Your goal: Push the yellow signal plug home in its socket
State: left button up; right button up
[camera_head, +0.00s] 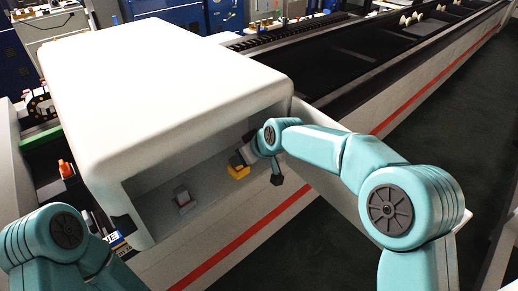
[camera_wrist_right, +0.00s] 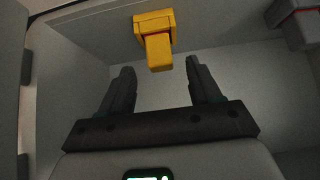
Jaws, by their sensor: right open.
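The yellow signal plug (camera_wrist_right: 158,52) shows in the right wrist view, sticking out of a yellow socket (camera_wrist_right: 152,20) on the grey inner wall of the machine. A red line shows where plug and socket meet. In the head view the yellow plug and socket (camera_head: 238,171) are partly hidden by my right gripper (camera_head: 246,157). In the wrist view my right gripper (camera_wrist_right: 160,82) is open and empty, with the plug's end ahead of the gap between its fingers; I see no contact. My left arm shows at the lower left, but its gripper is not in view.
A grey block with a red line (camera_wrist_right: 300,25) is on the wall at the right of the wrist view; a similar grey fitting (camera_head: 183,198) sits left of the plug in the head view. The white hood (camera_head: 170,80) overhangs the recess. A dark conveyor (camera_head: 350,65) runs behind.

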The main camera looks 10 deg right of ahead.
jog(key=b+v, duration=0.2)
jog(key=v, duration=1.1)
jog(key=shift+s+r, duration=0.15)
jog(key=shift+s, duration=0.05)
jog(key=shift+s+d, duration=0.1)
